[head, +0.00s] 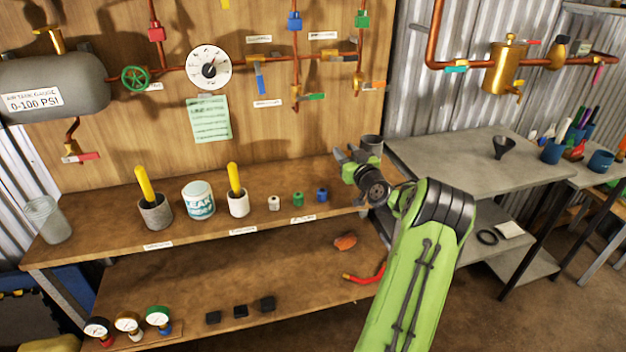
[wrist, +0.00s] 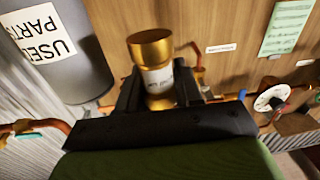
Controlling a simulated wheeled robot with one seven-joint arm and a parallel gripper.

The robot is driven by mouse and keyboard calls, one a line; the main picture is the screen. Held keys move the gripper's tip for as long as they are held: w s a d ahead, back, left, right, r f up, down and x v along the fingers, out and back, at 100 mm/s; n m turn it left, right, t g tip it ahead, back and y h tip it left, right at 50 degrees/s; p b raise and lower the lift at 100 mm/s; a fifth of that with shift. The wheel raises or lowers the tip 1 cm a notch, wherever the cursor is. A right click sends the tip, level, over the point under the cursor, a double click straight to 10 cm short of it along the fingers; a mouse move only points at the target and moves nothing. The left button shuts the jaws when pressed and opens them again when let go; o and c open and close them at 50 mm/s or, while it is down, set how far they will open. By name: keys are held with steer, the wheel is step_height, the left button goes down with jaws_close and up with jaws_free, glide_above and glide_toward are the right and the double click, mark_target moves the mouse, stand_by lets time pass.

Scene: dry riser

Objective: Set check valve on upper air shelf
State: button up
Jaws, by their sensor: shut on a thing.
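A brass cylinder with a white label, likely the check valve (wrist: 158,82), sits between the two dark fingers of my gripper (wrist: 158,92) in the wrist view. The label is too blurred to read. In the head view my gripper (head: 354,158) is over the right end of the upper wooden shelf (head: 100,222); the held cylinder cannot be made out there. The shelf carries cups and small coloured parts, with white labels along its front edge.
A grey bin marked "USED PARTS" (wrist: 62,60) is close left of my gripper in the wrist view. A lower shelf (head: 190,285) holds small gauges (head: 128,322) and dark blocks. A grey table (head: 450,160) stands right. Copper pipes and a dial (head: 208,68) are on the wall.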

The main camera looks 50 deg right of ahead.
step_height(320, 180, down, 9)
steer(key=shift+w+r+b, duration=0.15)
steer(key=shift+r+b, duration=0.05)
steer(key=shift+b, duration=0.8)
steer(key=o, duration=1.1)
steer(key=shift+r, duration=0.15)
